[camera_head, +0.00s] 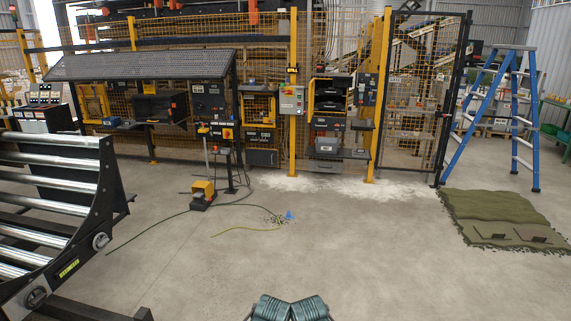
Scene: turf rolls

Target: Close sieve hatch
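I cannot make out for certain which part is the sieve hatch. A dark panel with a fine mesh-like surface (140,66) slopes above the equipment at the back left, but I cannot tell whether it is the hatch. Two ribbed teal parts of my own body show at the bottom middle. No gripper fingers show, and nothing held is visible.
A roller conveyor (45,185) fills the left. A yellow foot pedal (203,190), cables (160,230) and a blue scrap (289,216) lie on the floor. A blue stepladder (483,110) and turf pieces (490,208) are at right. The middle floor is mostly open.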

